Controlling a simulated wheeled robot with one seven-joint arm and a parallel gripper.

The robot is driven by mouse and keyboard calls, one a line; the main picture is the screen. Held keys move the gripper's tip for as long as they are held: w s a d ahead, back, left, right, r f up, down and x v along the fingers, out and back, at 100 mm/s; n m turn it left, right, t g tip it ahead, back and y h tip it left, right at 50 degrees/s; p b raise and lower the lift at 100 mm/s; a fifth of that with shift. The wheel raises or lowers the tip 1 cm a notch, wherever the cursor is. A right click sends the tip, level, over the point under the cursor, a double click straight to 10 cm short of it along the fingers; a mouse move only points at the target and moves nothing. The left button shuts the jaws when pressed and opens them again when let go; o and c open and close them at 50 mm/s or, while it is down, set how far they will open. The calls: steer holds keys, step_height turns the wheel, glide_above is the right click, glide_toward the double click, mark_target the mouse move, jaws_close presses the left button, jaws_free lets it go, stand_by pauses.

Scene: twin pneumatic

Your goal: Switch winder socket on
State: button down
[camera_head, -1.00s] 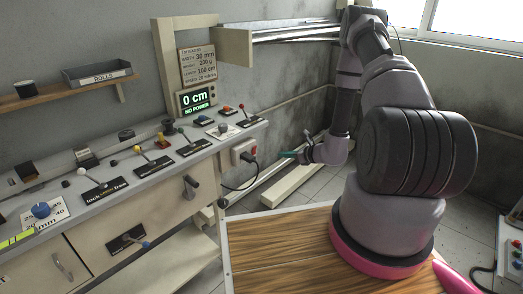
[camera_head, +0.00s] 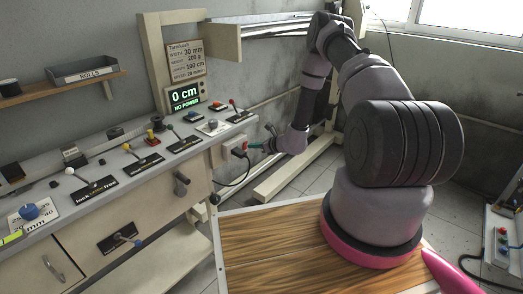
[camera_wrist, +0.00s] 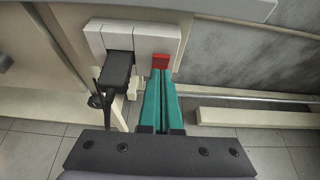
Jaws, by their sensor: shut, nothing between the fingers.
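The winder socket (camera_head: 229,150) is a pale box on the side of the bench; it also shows in the wrist view (camera_wrist: 116,36). A black plug (camera_wrist: 117,68) with a cable sits in its left part. A red switch (camera_wrist: 160,62) is at the lower right of the socket. My gripper (camera_head: 254,147) is shut and empty, its teal fingers side by side. In the wrist view the fingertips (camera_wrist: 162,72) are right at the red switch, overlapping its lower edge; I cannot tell whether they touch it. The display (camera_head: 185,97) reads "0 cm" and "NO POWER".
The bench (camera_head: 120,195) carries several levers and a blue knob (camera_head: 29,211) along its top. A black cable (camera_head: 237,181) hangs below the socket. A pale beam (camera_wrist: 255,118) lies on the floor to the right of the fingers. A wooden board (camera_head: 270,240) is in front.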

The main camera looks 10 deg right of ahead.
steer(key=shift+w+a+r, duration=0.2)
steer(key=shift+w+a, duration=0.1)
steer(key=shift+w, duration=0.15)
steer(key=shift+w+a+r+g+h, duration=0.4)
steer(key=shift+w+a+r+g, duration=0.1)
steer(key=shift+g, duration=0.1)
steer(key=shift+s+d+f, duration=0.1)
steer(key=shift+d+f, duration=0.15)
steer(key=shift+a, duration=0.1)
steer(key=shift+r, duration=0.1)
steer(key=shift+r, duration=0.75)
